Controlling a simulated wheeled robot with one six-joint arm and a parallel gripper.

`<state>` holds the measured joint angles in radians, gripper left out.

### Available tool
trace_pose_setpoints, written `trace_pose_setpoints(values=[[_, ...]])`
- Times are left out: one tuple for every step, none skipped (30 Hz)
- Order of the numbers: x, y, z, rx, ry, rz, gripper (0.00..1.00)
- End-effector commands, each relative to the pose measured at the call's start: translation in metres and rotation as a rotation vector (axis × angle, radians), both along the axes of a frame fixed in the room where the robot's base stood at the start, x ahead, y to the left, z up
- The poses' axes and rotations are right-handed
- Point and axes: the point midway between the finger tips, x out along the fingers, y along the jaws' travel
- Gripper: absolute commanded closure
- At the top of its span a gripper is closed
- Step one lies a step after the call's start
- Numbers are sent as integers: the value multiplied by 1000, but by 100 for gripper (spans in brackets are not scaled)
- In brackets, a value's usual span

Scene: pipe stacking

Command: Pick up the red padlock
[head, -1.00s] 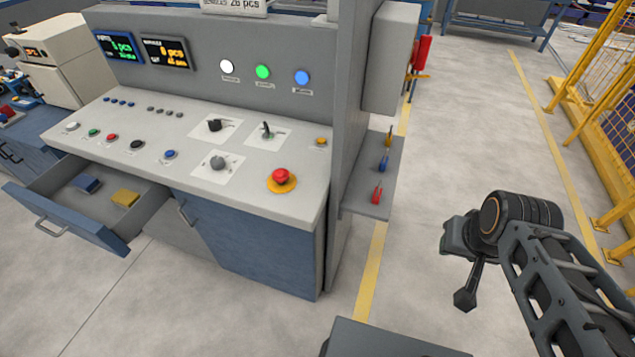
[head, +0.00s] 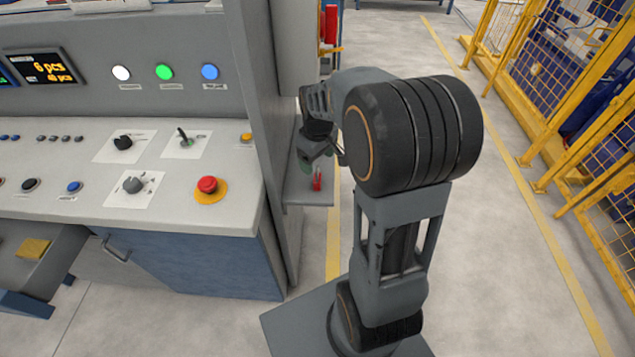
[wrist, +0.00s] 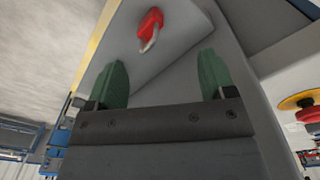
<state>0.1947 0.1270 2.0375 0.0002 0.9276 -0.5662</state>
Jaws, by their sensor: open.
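The red padlock (head: 317,180) lies on the small grey side shelf (head: 307,195) attached to the right side of the control console. In the wrist view the padlock (wrist: 150,22) shows its red body and pale metal shackle, beyond the gap between my fingertips. My gripper (head: 318,158) is over the shelf, close to the padlock and apart from it. In the wrist view my gripper (wrist: 163,85) is open, its two green finger pads spread and nothing between them.
The console's grey post (head: 262,120) stands just left of the shelf. A red emergency button (head: 207,184) is on the console top. An open drawer (head: 30,262) juts out at the lower left. Yellow fencing (head: 575,110) is at the right, with clear floor before it.

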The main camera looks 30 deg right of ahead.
Motion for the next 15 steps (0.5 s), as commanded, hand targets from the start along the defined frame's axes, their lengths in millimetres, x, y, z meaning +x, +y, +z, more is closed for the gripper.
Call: trace_pose_setpoints(values=[[6, -6, -12, 2, 17, 17, 23], [9, -9, -16, 3, 25, 28, 23], [12, -12, -21, 5, 32, 40, 23], [14, -15, -24, 5, 37, 48, 23], [16, -16, -28, 6, 41, 53, 23], [17, -18, -32, 7, 46, 59, 23], [18, -20, -36, 8, 49, 63, 23], [19, -20, -39, 8, 50, 66, 23], [19, -21, -43, 8, 51, 67, 23], [19, -21, -47, 9, 53, 68, 23], [19, -22, -49, 9, 53, 68, 23], [19, -22, -53, 9, 53, 67, 23], [19, -22, -56, 8, 51, 67, 23], [19, -22, -58, 9, 53, 66, 23], [19, -22, -63, 9, 53, 66, 23]])
